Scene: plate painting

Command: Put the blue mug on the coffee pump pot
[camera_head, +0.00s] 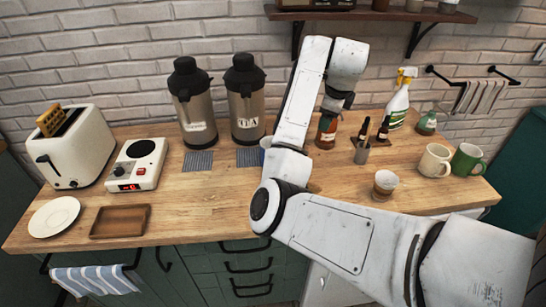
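Two steel pump pots with black tops stand at the back of the counter. The left pump pot (195,108) has a small label I cannot read clearly, perhaps the coffee one. The right pump pot (247,105) has a label that looks like "TEA". A pale bluish piece (265,143), perhaps the blue mug, shows at the edge of my arm in front of the right pot. The rest of it is hidden. My gripper (335,104) points down near a brown bottle (326,132). Its fingers are too small and covered to tell open or shut.
Grey mats lie before the left pot (198,161) and right pot (248,157). A cup (385,184), cream mug (434,160), green mug (467,160) and spray bottle (398,105) are right.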

